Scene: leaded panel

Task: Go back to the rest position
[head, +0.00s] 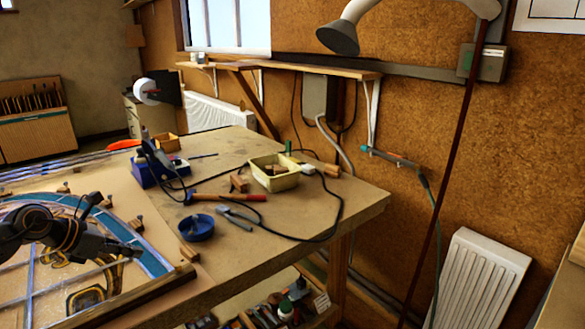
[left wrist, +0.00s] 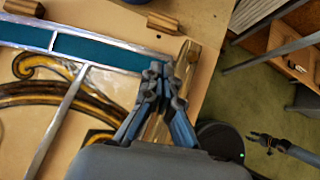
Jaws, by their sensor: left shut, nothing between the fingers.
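My left gripper (head: 132,249) is over the leaded panel (head: 30,270) at the left of the head view. In the left wrist view its fingers (left wrist: 158,76) are shut with nothing between them, above the panel's corner and a wooden strip (left wrist: 186,62). The panel has teal border glass, pale glass and brown curved pieces between grey lead lines. It lies flat on the bench, partly hidden by my arm. What looks like my right gripper (left wrist: 258,138) is small at the lower right of the left wrist view, away from the bench; its opening is unclear.
On the bench (head: 330,215) are a blue bowl (head: 197,228), a hammer (head: 225,197), pliers (head: 236,219), a cream tray (head: 274,178), a blue soldering station (head: 158,170) and a loose black cable. Wooden blocks stand around the panel. A white radiator (head: 480,285) is at the right.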

